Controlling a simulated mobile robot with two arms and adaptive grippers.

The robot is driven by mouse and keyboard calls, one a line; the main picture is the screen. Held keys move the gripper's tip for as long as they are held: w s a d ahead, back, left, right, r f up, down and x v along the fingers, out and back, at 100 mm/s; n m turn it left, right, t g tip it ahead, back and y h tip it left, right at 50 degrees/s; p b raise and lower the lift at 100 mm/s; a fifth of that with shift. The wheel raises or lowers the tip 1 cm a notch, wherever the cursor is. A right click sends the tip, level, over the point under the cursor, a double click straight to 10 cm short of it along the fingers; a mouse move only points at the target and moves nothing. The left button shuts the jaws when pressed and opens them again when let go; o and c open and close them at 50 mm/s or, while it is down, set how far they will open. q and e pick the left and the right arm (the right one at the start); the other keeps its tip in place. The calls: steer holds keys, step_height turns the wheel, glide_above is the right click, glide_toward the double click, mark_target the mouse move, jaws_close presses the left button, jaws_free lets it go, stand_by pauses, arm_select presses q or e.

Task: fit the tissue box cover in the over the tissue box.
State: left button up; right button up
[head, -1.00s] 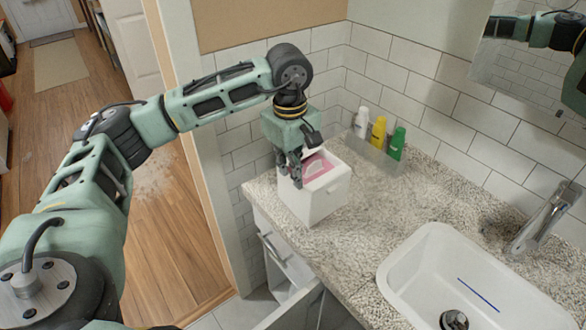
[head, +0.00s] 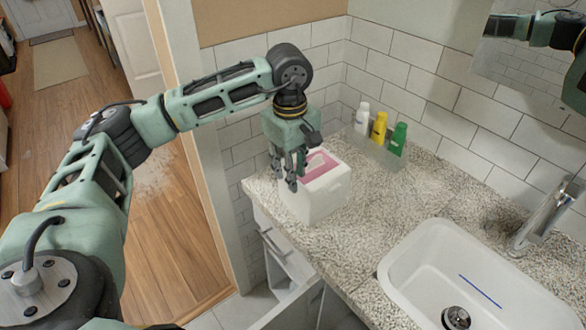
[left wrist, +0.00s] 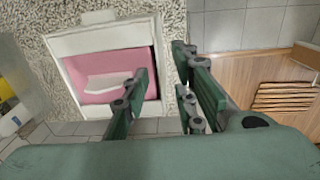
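The white tissue box cover (head: 322,203) stands on the counter near the back left corner. In the left wrist view, the cover (left wrist: 88,43) is a white frame around an opening. Inside the opening shows the pink tissue box (left wrist: 80,70) with a white tissue shape on it. The cover surrounds it; how far down the cover sits is hidden. My left gripper (head: 285,178) is at the cover's left edge, pointing down. Its fingers are apart, one over the opening and one outside, with the cover's wall between them. My right gripper is not in view.
White, yellow (head: 379,128) and green (head: 398,139) bottles stand behind the cover in a clear tray by the tiled wall. A sink (head: 440,250) with a faucet (head: 545,215) is at the right. An open drawer is below the counter. Speckled counter between cover and sink is clear.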

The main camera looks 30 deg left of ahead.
arm_select(q)
step_height(320, 180, up, 12)
steer(key=shift+s, duration=0.2)
stand_by(0.4)
stand_by(0.5)
